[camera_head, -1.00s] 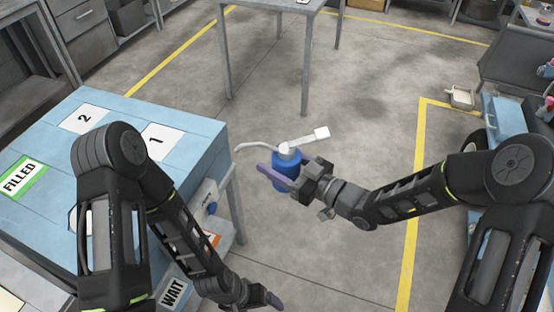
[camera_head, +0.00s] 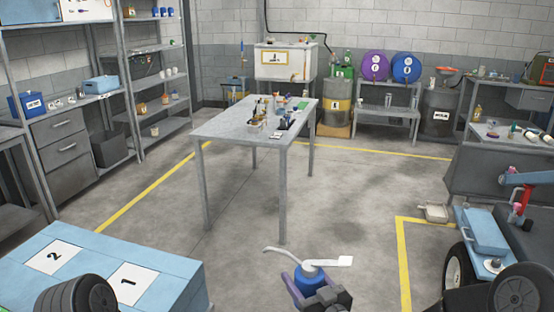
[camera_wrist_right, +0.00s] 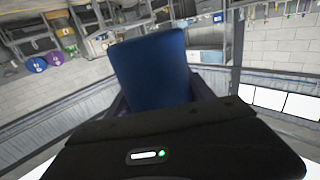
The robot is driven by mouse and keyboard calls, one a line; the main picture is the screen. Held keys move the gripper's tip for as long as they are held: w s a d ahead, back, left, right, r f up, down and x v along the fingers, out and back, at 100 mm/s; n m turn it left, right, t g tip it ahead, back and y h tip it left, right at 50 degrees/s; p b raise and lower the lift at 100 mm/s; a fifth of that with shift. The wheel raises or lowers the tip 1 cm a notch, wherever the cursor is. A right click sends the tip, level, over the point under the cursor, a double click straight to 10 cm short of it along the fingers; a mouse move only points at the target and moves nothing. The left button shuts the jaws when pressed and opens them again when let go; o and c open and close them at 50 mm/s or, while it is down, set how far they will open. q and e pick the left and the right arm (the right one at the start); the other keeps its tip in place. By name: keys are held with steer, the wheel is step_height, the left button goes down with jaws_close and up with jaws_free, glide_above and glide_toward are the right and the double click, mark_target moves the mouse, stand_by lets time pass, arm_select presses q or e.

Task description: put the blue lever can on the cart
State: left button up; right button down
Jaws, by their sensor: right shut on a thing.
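The blue lever can (camera_head: 309,280) has a white top, a long thin spout pointing left and a pale lever pointing right. My right gripper (camera_head: 301,287) is shut on it and holds it roughly upright, low in the head view. The can's blue body (camera_wrist_right: 155,70) fills the middle of the right wrist view between the fingers. A blue wheeled thing (camera_head: 484,235) at the right edge may be the cart; I cannot tell for sure. It stands apart from the can, to its right. My left gripper is out of view.
A blue-topped table (camera_head: 182,262) with cards 1 and 2 is at the lower left. A grey table (camera_head: 222,124) with small items stands ahead. Shelves line the left. The floor between is clear.

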steer(key=d+f+m+t+h, duration=0.1)
steer(key=d+m+h, duration=0.4)
steer(key=d, duration=0.8)
steer(key=h, duration=0.2)
steer(key=shift+w+d+f+t+h, duration=0.2)
steer(key=shift+d+f+t+h, duration=0.05)
steer(key=shift+d+t+h, duration=0.15)
